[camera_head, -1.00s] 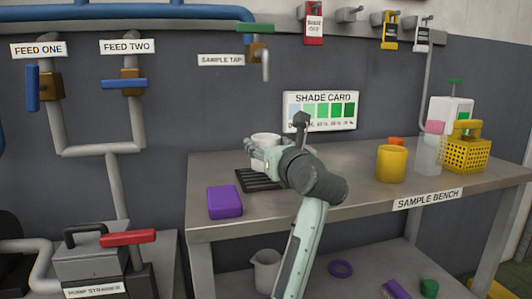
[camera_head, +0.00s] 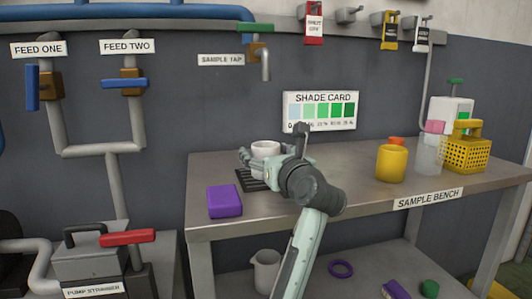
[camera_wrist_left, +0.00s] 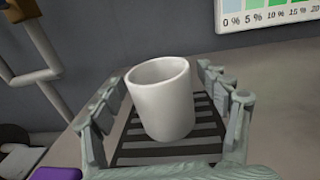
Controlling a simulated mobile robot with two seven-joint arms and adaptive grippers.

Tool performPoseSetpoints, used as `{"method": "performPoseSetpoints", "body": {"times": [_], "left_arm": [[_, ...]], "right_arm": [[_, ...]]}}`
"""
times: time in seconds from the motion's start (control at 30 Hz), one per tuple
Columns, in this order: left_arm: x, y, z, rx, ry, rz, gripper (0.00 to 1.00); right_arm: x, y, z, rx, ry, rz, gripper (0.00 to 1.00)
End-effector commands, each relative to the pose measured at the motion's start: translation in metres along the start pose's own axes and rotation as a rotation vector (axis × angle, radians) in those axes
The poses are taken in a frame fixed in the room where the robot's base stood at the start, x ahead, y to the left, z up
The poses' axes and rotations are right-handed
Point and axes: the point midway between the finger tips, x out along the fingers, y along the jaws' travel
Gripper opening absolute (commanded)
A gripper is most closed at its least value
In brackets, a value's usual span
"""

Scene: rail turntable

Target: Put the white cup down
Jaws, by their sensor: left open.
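The white cup (camera_head: 266,148) stands upright on the black slatted grate (camera_head: 250,184) on the bench, below the sample tap (camera_head: 265,62). In the left wrist view the cup (camera_wrist_left: 162,98) sits over the dark slats (camera_wrist_left: 205,132), between the two spread fingers. My left gripper (camera_head: 262,158) is open around the cup. In the left wrist view there are gaps between the fingers and the cup's sides. The arm hides the cup's right side in the head view. My right gripper does not show.
A purple block (camera_head: 225,201) lies at the bench's front left. A yellow jar (camera_head: 391,162), a clear bottle (camera_head: 430,155) and a yellow basket (camera_head: 464,153) stand at the right. The shade card (camera_head: 321,111) is on the wall behind.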

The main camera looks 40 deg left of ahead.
Motion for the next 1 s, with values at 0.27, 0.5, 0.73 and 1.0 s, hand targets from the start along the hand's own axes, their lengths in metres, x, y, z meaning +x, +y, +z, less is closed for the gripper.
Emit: {"method": "performPoseSetpoints", "body": {"times": [0.27,0.5,0.73,1.0], "left_arm": [[0.0,0.0,0.006,0.0,-0.001,0.0,0.75],[-0.049,-0.001,0.001,-0.004,0.004,-0.004,0.75],[-0.096,0.0,0.001,-0.002,0.003,-0.002,0.75],[-0.119,0.0,0.003,-0.001,0.0,-0.001,0.75]], "right_arm": [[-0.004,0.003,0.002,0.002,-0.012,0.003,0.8],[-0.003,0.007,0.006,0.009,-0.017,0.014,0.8],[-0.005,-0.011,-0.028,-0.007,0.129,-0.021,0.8],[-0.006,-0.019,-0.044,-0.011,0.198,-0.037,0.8]]}}
